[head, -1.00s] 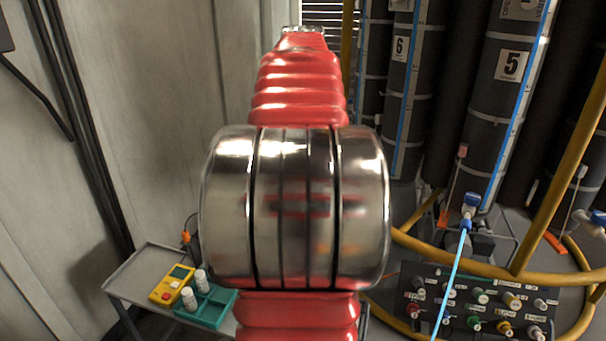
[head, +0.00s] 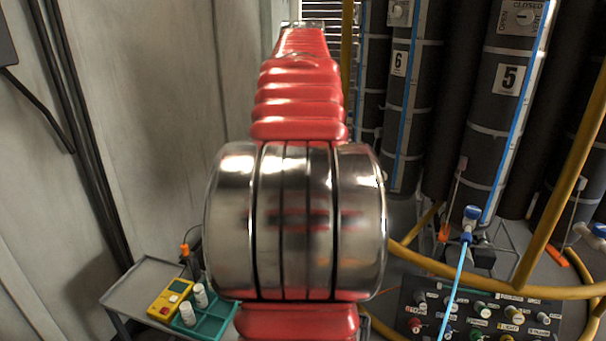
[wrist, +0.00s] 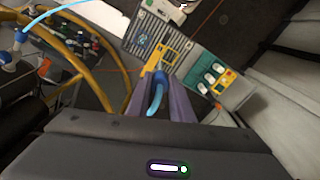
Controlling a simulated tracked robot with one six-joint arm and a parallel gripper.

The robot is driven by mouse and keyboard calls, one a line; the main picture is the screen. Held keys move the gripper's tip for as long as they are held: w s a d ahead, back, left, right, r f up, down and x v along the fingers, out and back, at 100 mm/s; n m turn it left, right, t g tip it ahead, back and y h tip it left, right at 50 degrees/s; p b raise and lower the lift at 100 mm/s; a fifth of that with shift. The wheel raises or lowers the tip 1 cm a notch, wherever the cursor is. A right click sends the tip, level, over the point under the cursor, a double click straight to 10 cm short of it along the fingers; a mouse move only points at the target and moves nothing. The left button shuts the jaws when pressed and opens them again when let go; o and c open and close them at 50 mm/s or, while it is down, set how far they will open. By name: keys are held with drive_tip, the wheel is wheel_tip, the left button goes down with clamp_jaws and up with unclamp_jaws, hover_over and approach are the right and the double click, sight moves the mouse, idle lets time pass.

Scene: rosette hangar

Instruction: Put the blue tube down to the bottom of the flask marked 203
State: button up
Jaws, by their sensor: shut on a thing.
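My gripper (wrist: 162,78) shows in the wrist view as two purple fingers shut on the blue tube (wrist: 155,97). The short bright blue piece sits between the fingers, and a lighter end bends toward the camera. A light blue line (wrist: 75,8) leaves a blue and white connector (wrist: 18,40) at the left; I cannot see whether it joins the held piece. In the head view the light blue line (head: 455,280) hangs from a blue and white fitting (head: 470,215); my arm hides the gripper there. I cannot make out the number 203 or pick out that flask in either view.
A grey cart (head: 125,293) at lower left carries a yellow meter (head: 168,300) and a teal tray (head: 212,318) with white-capped bottles. Dark cylinders marked 5 and 6, a yellow rail (head: 560,190) and a knob panel (head: 480,312) fill the right. A pale wall stands left.

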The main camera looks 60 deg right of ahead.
drive_tip(key=shift+r, duration=0.55)
drive_tip(key=shift+s+d, duration=0.1)
drive_tip(key=shift+s, duration=0.1)
drive_tip(key=s+d+f, duration=0.1)
drive_tip(key=s+f, duration=0.1)
drive_tip(key=f, duration=0.8)
drive_tip(key=s+d+f, duration=0.2)
drive_tip(key=s+f, duration=0.1)
drive_tip(key=f, duration=0.7)
drive_tip(key=s+d+f, duration=0.2)
drive_tip(key=s+f, duration=0.1)
drive_tip(key=f, duration=0.8)
drive_tip(key=shift+d, duration=0.2)
drive_tip(key=shift+s+f, duration=0.1)
drive_tip(key=shift+f, duration=0.05)
